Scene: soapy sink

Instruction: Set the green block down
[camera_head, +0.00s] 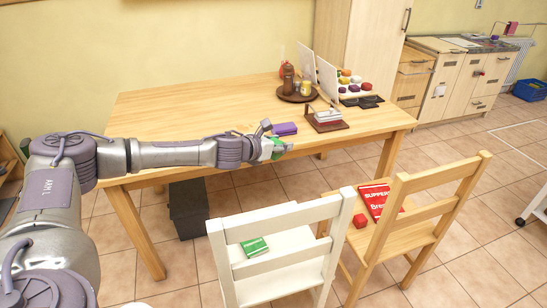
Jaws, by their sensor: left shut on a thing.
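My left arm reaches in from the left across the front of the wooden table (190,110). My left gripper (272,145) is at the table's front edge and is shut on the green block (278,150). Only a small part of the block shows; the gripper hides the rest. Whether the block touches the table cannot be told. My right gripper is out of view.
A purple block (285,129) lies just beyond the gripper, near a brown stand (326,124). A brown tray (284,97) stands farther back.

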